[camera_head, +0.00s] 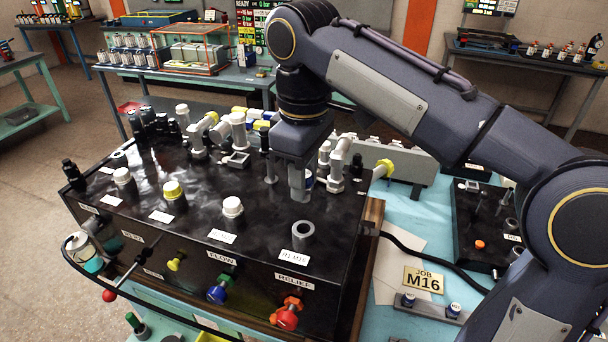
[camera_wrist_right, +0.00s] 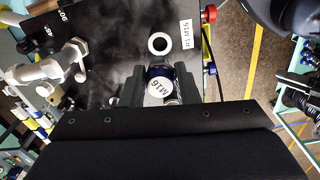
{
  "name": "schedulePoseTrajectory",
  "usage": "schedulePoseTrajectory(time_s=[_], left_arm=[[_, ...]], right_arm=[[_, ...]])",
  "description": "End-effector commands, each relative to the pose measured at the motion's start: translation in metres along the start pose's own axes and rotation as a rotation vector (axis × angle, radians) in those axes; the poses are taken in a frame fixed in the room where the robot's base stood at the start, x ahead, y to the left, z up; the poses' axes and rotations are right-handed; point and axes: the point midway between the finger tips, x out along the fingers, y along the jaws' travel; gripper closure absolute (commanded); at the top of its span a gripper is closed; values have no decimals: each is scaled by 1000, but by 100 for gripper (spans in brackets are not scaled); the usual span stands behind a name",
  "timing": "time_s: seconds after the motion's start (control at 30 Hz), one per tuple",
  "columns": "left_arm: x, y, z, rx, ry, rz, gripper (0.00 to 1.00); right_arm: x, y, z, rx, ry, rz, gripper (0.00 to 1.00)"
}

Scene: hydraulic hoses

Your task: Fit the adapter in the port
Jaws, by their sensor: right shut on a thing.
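My right gripper (camera_head: 302,192) points down over the top of the black block, just behind the open grey port (camera_head: 303,236) labelled R1 M16. In the right wrist view the gripper (camera_wrist_right: 159,86) is shut on the adapter (camera_wrist_right: 159,89), which has a white end marked M16 and a blue band. The open port (camera_wrist_right: 159,43) shows beyond the adapter, apart from it and not under it. In the head view the fingers hide most of the adapter. The height of the adapter over the block cannot be told. My left gripper is not in view.
Tall grey fittings (camera_head: 238,130) stand behind. Coloured knobs (camera_head: 287,313) stick out in front.

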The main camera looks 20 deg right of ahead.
Motion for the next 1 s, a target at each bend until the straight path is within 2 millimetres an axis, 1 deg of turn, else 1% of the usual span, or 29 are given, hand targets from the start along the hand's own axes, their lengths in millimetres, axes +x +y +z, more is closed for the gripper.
schedulePoseTrajectory(time_s=[0.27, 0.73, 0.83, 1.0], left_arm=[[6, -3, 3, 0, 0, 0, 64], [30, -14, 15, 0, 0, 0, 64], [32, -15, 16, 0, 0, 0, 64], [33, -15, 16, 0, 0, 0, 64]], right_arm=[[10, 0, 0, 3, 0, 0, 97], [52, 0, 0, 4, 1, 0, 97], [57, 0, 0, 3, 0, 0, 97], [58, 0, 0, 4, 1, 0, 97]])
